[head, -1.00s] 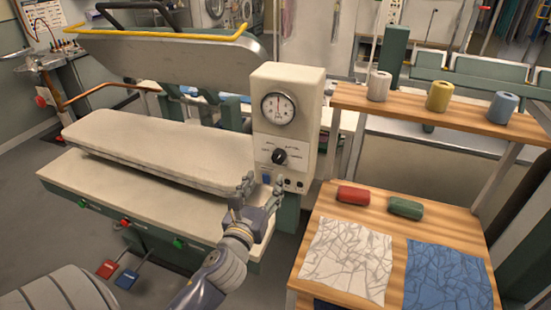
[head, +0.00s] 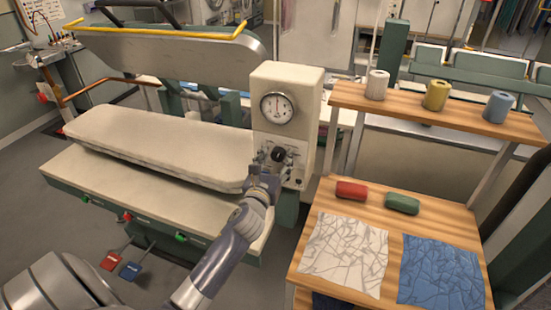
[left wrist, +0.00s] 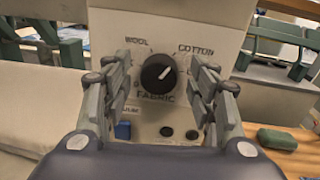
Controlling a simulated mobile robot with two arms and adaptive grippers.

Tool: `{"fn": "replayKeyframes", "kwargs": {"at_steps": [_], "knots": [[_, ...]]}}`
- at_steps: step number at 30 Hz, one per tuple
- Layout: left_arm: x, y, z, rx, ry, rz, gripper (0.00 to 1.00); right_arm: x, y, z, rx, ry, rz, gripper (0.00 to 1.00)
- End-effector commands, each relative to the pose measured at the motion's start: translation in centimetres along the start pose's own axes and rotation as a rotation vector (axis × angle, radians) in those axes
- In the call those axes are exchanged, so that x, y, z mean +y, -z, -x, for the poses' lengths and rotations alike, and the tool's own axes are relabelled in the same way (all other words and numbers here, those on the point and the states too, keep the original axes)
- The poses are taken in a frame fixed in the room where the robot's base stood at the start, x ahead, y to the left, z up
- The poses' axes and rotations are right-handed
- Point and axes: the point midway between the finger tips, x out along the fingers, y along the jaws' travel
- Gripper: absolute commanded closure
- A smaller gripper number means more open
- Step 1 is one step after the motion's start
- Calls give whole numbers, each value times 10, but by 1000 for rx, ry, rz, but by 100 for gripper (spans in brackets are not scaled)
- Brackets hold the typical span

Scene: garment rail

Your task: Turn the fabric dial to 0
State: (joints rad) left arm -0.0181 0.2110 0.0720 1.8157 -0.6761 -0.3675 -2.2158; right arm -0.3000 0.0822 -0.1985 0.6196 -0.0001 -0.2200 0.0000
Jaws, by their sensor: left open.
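The fabric dial (left wrist: 158,73) is a round black knob on the cream control box (head: 286,90). In the left wrist view its white mark points up and right, toward the COTTON label. WOOL is at its upper left, a 0 shows at its lower left, and FABRIC is below. My left gripper (left wrist: 160,88) is open, with one finger on each side of the dial in that view. I cannot tell whether the fingers touch it. In the head view the gripper (head: 272,160) is at the dial and partly covers its panel. My right gripper is not in view.
A gauge (head: 278,107) sits above the dial. A blue switch (left wrist: 123,130) and dark round knobs are below it. The padded press board (head: 150,145) is to the left. A wooden table (head: 330,210) with cloths and rolls is to the right.

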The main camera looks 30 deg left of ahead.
Motion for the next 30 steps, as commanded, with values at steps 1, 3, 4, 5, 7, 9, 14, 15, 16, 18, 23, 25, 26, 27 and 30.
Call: {"fn": "replayKeyframes", "kwargs": {"at_steps": [1,3,4,5,7,9,14,15,16,18,23,25,26,27,30], "knots": [[0,0,0,0,0,0,46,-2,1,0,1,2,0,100],[0,0,0,0,0,0,46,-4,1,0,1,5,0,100],[0,0,0,0,0,0,46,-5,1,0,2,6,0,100],[0,0,0,0,0,0,53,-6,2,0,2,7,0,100],[0,0,0,0,0,0,69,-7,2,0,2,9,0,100],[0,0,0,0,0,0,85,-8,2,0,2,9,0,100],[0,0,0,0,0,0,91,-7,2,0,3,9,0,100],[0,0,0,0,0,1,91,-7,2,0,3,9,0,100],[0,0,0,0,0,2,91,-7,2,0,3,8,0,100],[0,0,0,1,0,9,91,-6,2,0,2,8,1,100],[0,-1,0,3,-1,53,91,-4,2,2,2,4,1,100],[0,-1,0,5,-1,87,91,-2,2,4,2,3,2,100],[1,-2,0,7,-1,104,91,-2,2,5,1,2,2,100],[1,-2,0,8,-2,131,91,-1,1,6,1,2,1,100],[1,-2,0,13,-2,207,91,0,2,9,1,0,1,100]]}}
